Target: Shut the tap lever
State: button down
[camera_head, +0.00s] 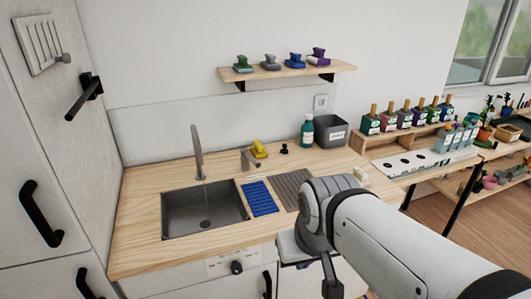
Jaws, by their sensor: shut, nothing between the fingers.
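A tall grey tap (198,150) stands behind the dark sink basin (205,209) in the wooden counter. A faint thin line, perhaps water, runs from it into the basin. I cannot make out a separate lever on the tap. A black lever-like handle (86,97) sticks out from the pale panel on the left; I cannot tell whether it belongs to the tap. My white arm comes in from the lower right. My gripper (331,282) shows as a dark shape at the bottom, partly cut off, below and right of the sink, well apart from the tap. It is shut and empty.
A blue rack (259,198) and a grey ribbed mat (292,189) lie right of the basin. A yellow item (259,148), a teal bottle (307,131) and a grey bin (330,131) stand behind. A shelf (285,71) hangs above. Black handles jut out at left.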

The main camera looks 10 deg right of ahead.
aim_at(244, 151)
jog(key=z, duration=0.05)
jog(key=i, duration=1)
jog(key=z, duration=0.05)
